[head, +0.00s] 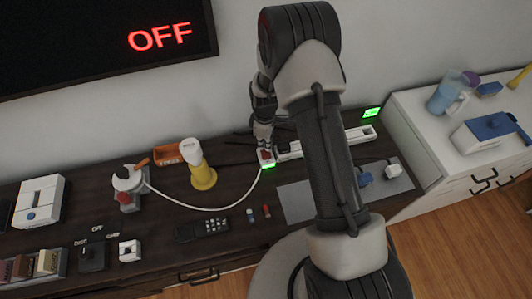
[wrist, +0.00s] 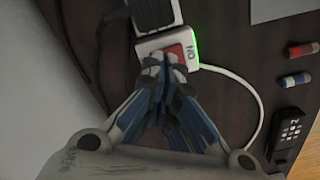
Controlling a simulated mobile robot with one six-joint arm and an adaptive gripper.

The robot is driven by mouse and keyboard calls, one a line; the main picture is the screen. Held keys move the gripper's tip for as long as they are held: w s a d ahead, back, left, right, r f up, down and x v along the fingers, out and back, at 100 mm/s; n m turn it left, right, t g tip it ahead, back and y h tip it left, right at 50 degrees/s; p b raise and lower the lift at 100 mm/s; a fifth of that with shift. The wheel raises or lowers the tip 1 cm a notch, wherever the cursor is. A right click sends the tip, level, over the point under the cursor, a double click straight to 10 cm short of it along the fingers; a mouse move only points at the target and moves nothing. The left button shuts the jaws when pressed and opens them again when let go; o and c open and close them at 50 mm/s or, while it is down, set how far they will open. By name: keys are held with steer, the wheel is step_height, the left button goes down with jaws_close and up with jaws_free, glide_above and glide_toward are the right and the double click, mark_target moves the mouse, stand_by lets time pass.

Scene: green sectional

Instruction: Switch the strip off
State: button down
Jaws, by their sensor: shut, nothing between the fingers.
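The white power strip (head: 360,134) lies on the dark counter, partly hidden behind my arm. Its left end carries a red switch, which the wrist view shows close up as a red rocker (wrist: 175,52) marked "ON". A green light (wrist: 194,47) glows along that end, and green also shows in the head view. My gripper (head: 265,147) is shut and empty, pointing down at the switch end. In the wrist view the closed fingertips (wrist: 163,62) overlap the near part of the switch; I cannot tell whether they touch it.
A white cable (head: 215,208) curves from the strip's end. A yellow-and-white bottle (head: 200,170), a black remote (head: 202,229) and two small cylinders stand or lie nearby. A grey mat (head: 296,203) holds plugs. A wall screen (head: 100,40) reads "OFF" in red. A white cabinet (head: 430,125) stands right.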

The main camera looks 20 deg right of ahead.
mark_target(265, 151)
steer(key=shift+f+b, duration=0.85)
steer(key=shift+f, duration=0.3)
stand_by(0.4)
steer(key=shift+r, duration=0.15)
steer(key=shift+r+p, duration=2.2)
steer(key=shift+r, duration=1.2)
